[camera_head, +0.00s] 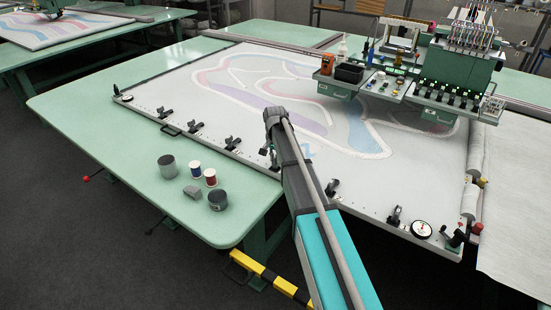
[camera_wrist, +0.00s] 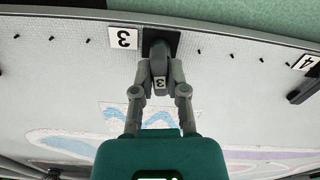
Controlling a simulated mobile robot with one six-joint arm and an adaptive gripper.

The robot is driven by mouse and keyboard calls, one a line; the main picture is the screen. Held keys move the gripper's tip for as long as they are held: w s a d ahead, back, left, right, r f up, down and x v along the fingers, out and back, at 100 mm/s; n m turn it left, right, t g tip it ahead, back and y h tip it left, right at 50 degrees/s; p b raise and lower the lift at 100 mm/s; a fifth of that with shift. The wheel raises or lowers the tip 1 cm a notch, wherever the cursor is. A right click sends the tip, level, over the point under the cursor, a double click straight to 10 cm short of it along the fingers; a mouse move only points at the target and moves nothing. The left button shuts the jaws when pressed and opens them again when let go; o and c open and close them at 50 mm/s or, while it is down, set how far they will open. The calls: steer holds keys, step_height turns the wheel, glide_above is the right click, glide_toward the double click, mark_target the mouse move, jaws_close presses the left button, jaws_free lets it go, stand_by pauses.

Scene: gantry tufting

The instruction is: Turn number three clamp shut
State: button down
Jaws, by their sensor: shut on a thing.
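The number three clamp (camera_wrist: 159,53) is a dark toggle on the frame's edge, with a small 3 tag on its handle. A white number 3 plate (camera_wrist: 123,38) sits beside it, upside down in the wrist view. My gripper (camera_wrist: 160,72) has a finger on each side of the clamp's handle and is shut on it. In the head view my arm covers most of this clamp and my fingertips. How far the clamp is turned cannot be told.
The stretched white cloth frame (camera_head: 185,80) carries several other black clamps (camera_head: 195,127) along its front edge. The number 4 plate (camera_wrist: 306,62) is at the right. Cans (camera_head: 167,166) and thread spools (camera_head: 210,177) stand on the green table (camera_head: 130,145). A green tufting head (camera_head: 455,75) stands behind.

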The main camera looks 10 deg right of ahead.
steer(key=shift+m, duration=1)
steer(key=c, duration=0.7)
jaws_free()
steer(key=shift+o, duration=0.2)
steer(key=shift+r, duration=0.1)
